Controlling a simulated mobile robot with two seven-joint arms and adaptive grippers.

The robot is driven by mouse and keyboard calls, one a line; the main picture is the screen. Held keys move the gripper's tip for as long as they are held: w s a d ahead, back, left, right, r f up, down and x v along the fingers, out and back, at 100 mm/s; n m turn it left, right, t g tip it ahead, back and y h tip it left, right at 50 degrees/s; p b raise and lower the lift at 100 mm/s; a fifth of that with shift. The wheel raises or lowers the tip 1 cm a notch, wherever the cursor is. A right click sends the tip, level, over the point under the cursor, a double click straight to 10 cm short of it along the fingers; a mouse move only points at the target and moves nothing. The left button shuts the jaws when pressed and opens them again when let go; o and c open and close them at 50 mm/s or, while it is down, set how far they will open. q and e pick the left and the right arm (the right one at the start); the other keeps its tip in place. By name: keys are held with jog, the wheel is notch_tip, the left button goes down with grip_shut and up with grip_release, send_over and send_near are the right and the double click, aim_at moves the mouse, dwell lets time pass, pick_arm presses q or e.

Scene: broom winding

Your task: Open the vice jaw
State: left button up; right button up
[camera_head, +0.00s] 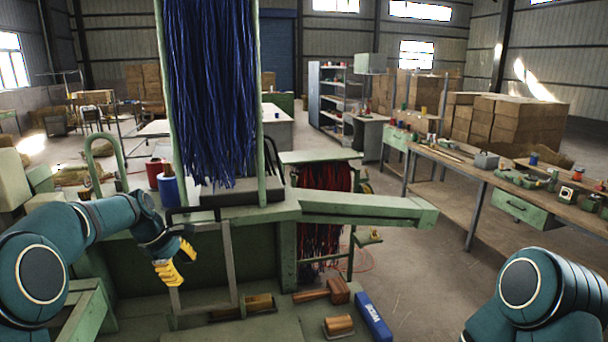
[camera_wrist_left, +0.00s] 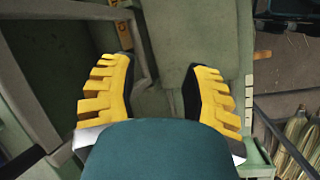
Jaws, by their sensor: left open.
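The green winding machine (camera_head: 335,207) stands in the middle of the head view. A grey rectangular metal frame (camera_head: 229,262) stands upright at its front; I cannot tell whether it belongs to the vice jaw. My left gripper (camera_head: 177,260), with yellow ridged fingers, is open and empty at the frame's left side. In the left wrist view its fingers (camera_wrist_left: 163,72) are spread wide, with a grey frame bar (camera_wrist_left: 146,45) beyond and between them. Whether they touch it is unclear. My right arm shows at the lower right, its gripper out of view.
Blue bristles (camera_head: 212,85) hang above the machine. A wooden mallet (camera_head: 322,291), a blue box (camera_head: 374,317) and a wooden block (camera_head: 338,326) lie at the front. A red spool (camera_head: 155,172) stands at the left. A workbench (camera_head: 450,174) runs along the right, with open floor before it.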

pick_arm(q)
jog(key=s+d+f+m, duration=0.2)
jog(key=d+f, duration=0.1)
jog(key=f, duration=0.3)
jog(key=s+d+f+m, duration=0.2)
jog(key=s+d+f, duration=0.1)
jog(key=f, duration=0.4)
jog(key=s+d+f+m, duration=0.1)
jog(key=s+d+f, duration=0.1)
jog(key=f, duration=0.4)
jog(key=shift+s+d+f+m, duration=0.3)
jog(key=shift+d+m, duration=0.1)
jog(key=shift+d, duration=0.1)
jog(key=s+d+f+m, duration=0.3)
jog(key=s, duration=0.5)
jog(key=s+d+f+m, duration=0.3)
jog(key=s+d, duration=0.1)
jog(key=s, duration=0.3)
jog(key=s+d+f+m, duration=0.2)
jog(key=s+d+f, duration=0.1)
jog(key=s, duration=0.5)
notch_tip(320, 180, down, 10)
jog(key=b, duration=0.9)
jog(key=shift+w+d, duration=0.2)
jog(key=shift+d, duration=0.05)
jog(key=shift+f, duration=0.25)
jog(key=c, duration=0.3)
grip_shut()
jog(key=shift+r, duration=0.1)
